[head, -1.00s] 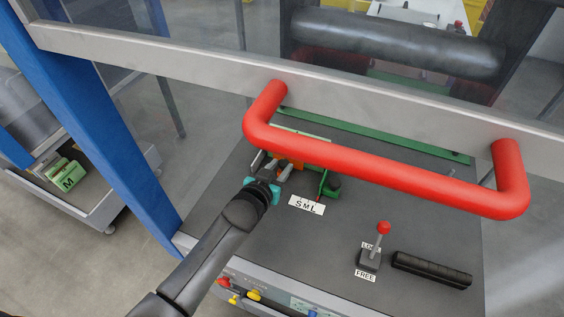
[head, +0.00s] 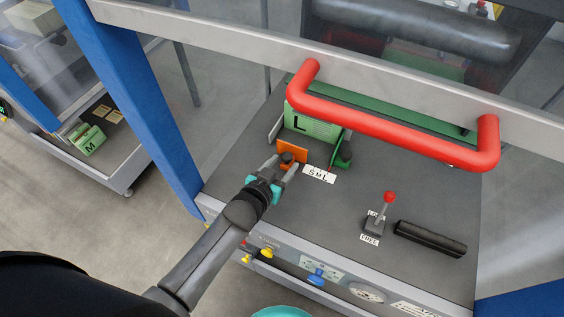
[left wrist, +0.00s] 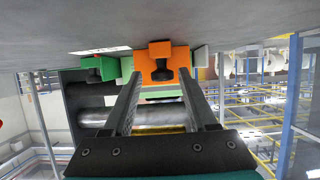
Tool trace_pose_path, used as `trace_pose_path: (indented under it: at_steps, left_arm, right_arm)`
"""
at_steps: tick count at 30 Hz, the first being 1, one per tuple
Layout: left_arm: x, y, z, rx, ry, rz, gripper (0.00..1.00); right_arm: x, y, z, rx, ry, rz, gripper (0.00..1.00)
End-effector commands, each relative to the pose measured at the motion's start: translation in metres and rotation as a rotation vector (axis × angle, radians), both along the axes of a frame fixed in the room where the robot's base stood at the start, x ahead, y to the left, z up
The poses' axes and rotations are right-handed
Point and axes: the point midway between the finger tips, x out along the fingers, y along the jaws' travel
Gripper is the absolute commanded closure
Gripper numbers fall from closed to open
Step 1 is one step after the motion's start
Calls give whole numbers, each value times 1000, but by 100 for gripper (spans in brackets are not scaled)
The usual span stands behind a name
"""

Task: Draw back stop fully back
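The stop is an orange block (head: 292,146) with a black knob (head: 287,158), on the dark grey table beside the white S M L label (head: 319,174). A green block marked L (head: 313,124) stands just behind it, partly hidden by the red bar. My left gripper (head: 281,165) is open at the knob, one finger towards each side. In the left wrist view the orange block (left wrist: 178,53) and knob (left wrist: 160,70) sit ahead, between the spread fingers, with gaps at both sides. My right gripper is not in view.
A thick red bar handle (head: 400,131) spans above the table's back. A red-tipped lever (head: 388,200) with LOCK/FREE labels and a black grip (head: 430,238) stand at the right. A blue post (head: 140,110) rises at the left. The front panel (head: 320,275) carries coloured knobs.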

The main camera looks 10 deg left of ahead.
Motion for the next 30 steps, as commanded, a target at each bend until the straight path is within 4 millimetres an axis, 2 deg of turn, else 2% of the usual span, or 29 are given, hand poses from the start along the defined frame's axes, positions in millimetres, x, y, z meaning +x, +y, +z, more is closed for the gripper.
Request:
trace_pose_path:
  at_steps: [3, 10, 14, 17, 30]
  left_arm:
    - [1, 1, 2, 1, -4, 1, 31]
    - [2, 2, 3, 1, -8, 1, 31]
    - [-5, 3, 7, 1, -8, 1, 31]
    - [-16, 5, 12, 1, -7, 1, 31]
    - [-87, 19, 41, 1, -5, 1, 31]
  right_arm:
    - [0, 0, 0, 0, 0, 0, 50]
    - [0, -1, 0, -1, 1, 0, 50]
    - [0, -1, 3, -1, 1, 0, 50]
    - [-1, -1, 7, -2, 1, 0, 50]
    - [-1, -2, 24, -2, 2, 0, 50]
